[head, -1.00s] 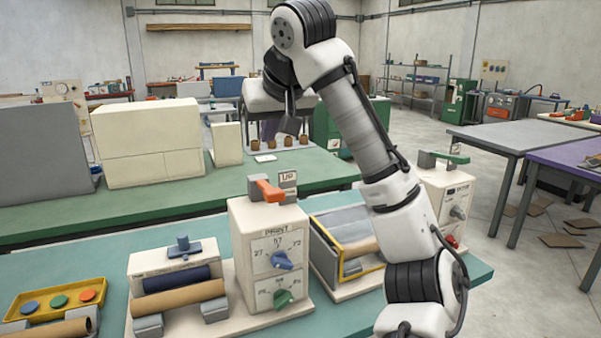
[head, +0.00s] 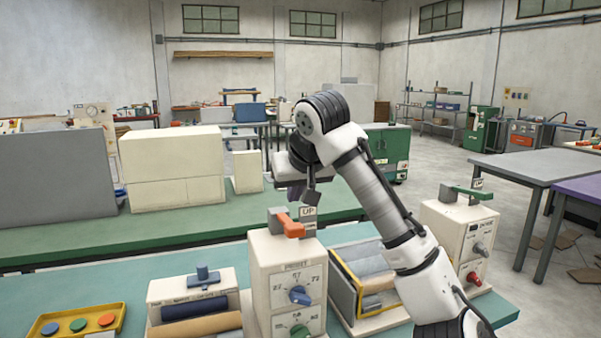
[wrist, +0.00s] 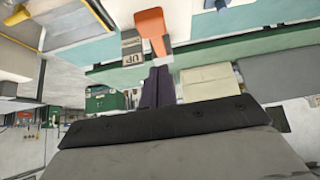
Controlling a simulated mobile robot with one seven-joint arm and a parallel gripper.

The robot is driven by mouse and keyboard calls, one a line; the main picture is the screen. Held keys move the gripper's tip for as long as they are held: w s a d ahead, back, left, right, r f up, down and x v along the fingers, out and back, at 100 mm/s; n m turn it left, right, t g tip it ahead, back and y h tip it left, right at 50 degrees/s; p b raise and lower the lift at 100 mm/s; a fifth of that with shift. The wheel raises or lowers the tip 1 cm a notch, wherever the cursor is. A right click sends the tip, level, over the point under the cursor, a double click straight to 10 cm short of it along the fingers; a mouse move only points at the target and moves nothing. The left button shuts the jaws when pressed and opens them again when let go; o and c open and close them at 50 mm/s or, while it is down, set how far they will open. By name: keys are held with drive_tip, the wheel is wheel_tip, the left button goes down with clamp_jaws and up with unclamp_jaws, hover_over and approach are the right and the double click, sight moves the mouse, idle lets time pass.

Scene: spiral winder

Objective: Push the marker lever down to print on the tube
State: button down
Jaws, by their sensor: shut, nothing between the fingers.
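The orange lever (head: 286,222) sits on top of the cream box marked PRINT (head: 287,277), beside a small sign reading UP (head: 307,212). It is raised. My gripper (head: 304,197) is shut and empty, pointing down just above and behind the lever, apart from it as far as I can tell. In the wrist view its purple-dark fingers (wrist: 157,87) are together, close to the UP sign (wrist: 131,47) and the lever (wrist: 151,28). The brown tube (head: 205,327) lies before a navy roller (head: 194,307) in the machine left of the box, partly cut off by the frame.
A yellow-framed bin of rolls (head: 345,285) stands right of the box. A second box with a green lever (head: 470,191) stands further right. A yellow tray with coloured buttons (head: 40,325) is at the left. The green bench (head: 150,228) lies behind.

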sight(291, 223)
drive_tip(key=f, duration=0.4)
drive_tip(key=shift+w+p, duration=0.35)
drive_tip(key=shift+p, duration=0.05)
drive_tip(key=shift+s+a+f, duration=0.1)
drive_tip(key=shift+f, duration=0.6)
